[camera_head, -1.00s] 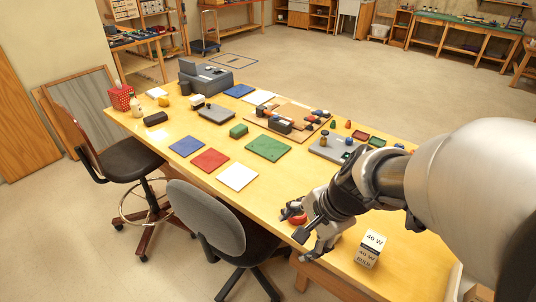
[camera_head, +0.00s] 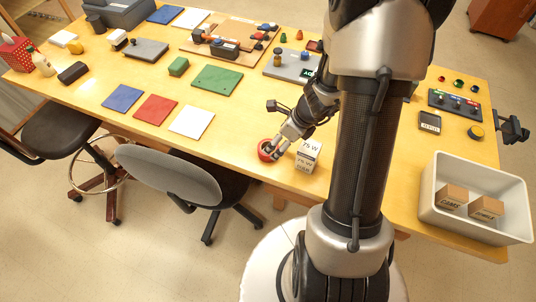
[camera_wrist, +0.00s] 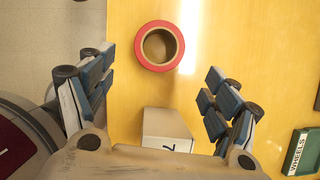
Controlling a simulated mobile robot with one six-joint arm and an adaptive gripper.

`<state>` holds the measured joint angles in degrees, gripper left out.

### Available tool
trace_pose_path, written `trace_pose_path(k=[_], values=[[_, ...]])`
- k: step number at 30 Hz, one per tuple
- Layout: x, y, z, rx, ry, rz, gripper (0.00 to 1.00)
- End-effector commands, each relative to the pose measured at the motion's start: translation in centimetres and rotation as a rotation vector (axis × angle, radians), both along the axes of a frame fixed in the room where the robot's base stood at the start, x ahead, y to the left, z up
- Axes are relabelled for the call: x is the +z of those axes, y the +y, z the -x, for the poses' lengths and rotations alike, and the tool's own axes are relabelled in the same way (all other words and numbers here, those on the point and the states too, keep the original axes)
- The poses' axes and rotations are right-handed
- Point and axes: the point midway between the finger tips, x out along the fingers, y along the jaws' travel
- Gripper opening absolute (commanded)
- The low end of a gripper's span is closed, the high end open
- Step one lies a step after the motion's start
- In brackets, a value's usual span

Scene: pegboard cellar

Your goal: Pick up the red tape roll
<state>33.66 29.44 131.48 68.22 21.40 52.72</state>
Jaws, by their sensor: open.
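The red tape roll (camera_head: 264,150) lies flat on the wooden table near its front edge. In the wrist view the red tape roll (camera_wrist: 141,50) shows as a whole ring with a tan core, ahead of the fingers. My gripper (camera_head: 277,150) is open and empty, close to the roll on its right side in the head view and partly in front of it. In the wrist view my gripper (camera_wrist: 155,92) has its two fingers wide apart, with the roll centred between their lines. Whether a finger touches the roll cannot be told.
A white box marked 75 W (camera_head: 308,157) stands right beside the roll and shows between my fingers in the wrist view. A white bin (camera_head: 437,210) holding small cartons is at the right. Coloured mats (camera_head: 155,108) lie to the left. Chairs (camera_head: 165,172) stand at the front edge.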

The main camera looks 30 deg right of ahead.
Motion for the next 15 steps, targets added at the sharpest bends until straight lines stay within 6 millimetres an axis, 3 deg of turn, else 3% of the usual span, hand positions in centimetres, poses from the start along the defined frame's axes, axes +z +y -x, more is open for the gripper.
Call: trace_pose_path(k=[3,11,15], values=[[-2.0,0.4,-0.6,0.003,0.001,0.0,0.81],[-3.0,0.8,-1.2,0.004,-0.001,0.0,0.81],[-4.6,1.4,-1.9,0.004,0.0,0.0,0.81]])
